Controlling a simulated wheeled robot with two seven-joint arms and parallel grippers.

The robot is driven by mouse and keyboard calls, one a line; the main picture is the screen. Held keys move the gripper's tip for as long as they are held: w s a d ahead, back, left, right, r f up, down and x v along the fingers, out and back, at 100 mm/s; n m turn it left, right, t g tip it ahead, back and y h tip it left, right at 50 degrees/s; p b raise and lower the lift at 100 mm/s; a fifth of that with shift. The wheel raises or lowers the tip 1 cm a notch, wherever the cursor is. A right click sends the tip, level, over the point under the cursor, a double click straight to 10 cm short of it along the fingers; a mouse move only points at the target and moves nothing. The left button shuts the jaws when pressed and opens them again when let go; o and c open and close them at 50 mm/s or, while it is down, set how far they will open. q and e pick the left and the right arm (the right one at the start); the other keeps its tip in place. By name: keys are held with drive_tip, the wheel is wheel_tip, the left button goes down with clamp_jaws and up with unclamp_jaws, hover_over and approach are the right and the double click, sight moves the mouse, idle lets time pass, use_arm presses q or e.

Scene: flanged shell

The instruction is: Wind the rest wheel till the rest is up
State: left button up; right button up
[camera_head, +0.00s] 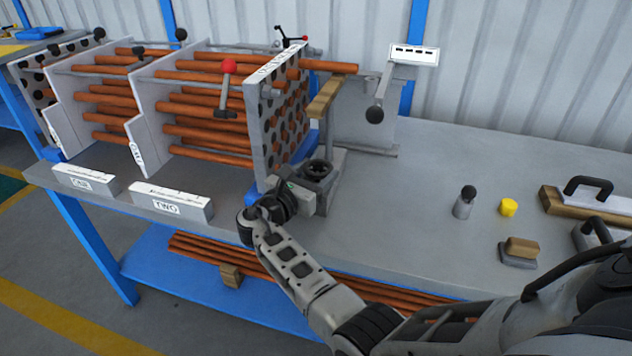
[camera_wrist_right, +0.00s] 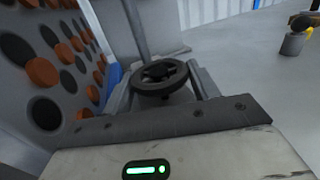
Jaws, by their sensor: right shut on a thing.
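In the right wrist view the wheel (camera_wrist_right: 160,78) sits between the fingers of my right gripper (camera_wrist_right: 160,88). In the head view my right gripper (camera_head: 312,184) is shut on the wheel. The rest (camera_head: 325,97) is a wooden block on a post behind the wheel, beside the plate's right face. A copper tube (camera_head: 335,67) sticks out above the block; whether they touch I cannot tell. My left gripper is not in view.
The shell's perforated plate (camera_head: 262,125) stands close left of my gripper, with copper tubes running through it. A red-knobbed lever (camera_head: 227,90) stands on the shell. A yellow piece (camera_head: 508,207) and a wooden-handled block (camera_head: 520,250) lie on the right.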

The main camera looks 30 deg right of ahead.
drive_tip(key=shift+m+g+h+b, duration=0.3)
drive_tip(key=shift+m+g+b, duration=0.2)
drive_tip(key=shift+g, duration=0.2)
drive_tip(key=o, duration=1)
drive_tip(key=shift+c, duration=0.2)
drive_tip(key=shift+a, duration=0.1)
drive_tip(key=v, duration=1.5)
drive_tip(key=shift+a+b, duration=0.35)
drive_tip(key=shift+b, duration=0.05)
drive_tip(key=shift+s, duration=0.1)
